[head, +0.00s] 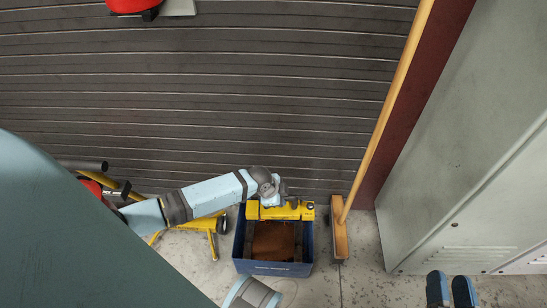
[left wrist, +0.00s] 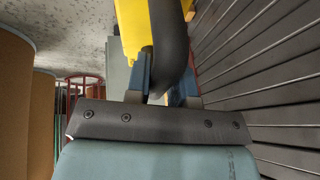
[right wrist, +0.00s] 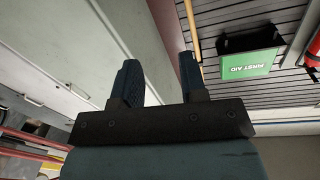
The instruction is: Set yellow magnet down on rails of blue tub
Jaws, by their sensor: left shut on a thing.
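The blue tub (head: 272,268) stands on the floor, with brown material inside and dark strips along its inner sides. The yellow magnet (head: 266,212) lies across the tub's far end, as seen from above. I cannot tell whether it touches the rails or hangs just above them. My left gripper (head: 283,194) is at the magnet's top. In the left wrist view, the left gripper (left wrist: 164,92) is shut on the black curved handle (left wrist: 174,45) of the yellow magnet (left wrist: 135,25). My right gripper (head: 452,290) is open and empty, with its fingers apart in the right wrist view (right wrist: 160,85).
A broom (head: 340,240) leans just right of the tub. A grey cabinet (head: 455,170) stands further right. A yellow stand (head: 207,225) is left of the tub. A slatted dark wall (head: 200,90) lies behind. The right wrist view shows a green first-aid box (right wrist: 248,63).

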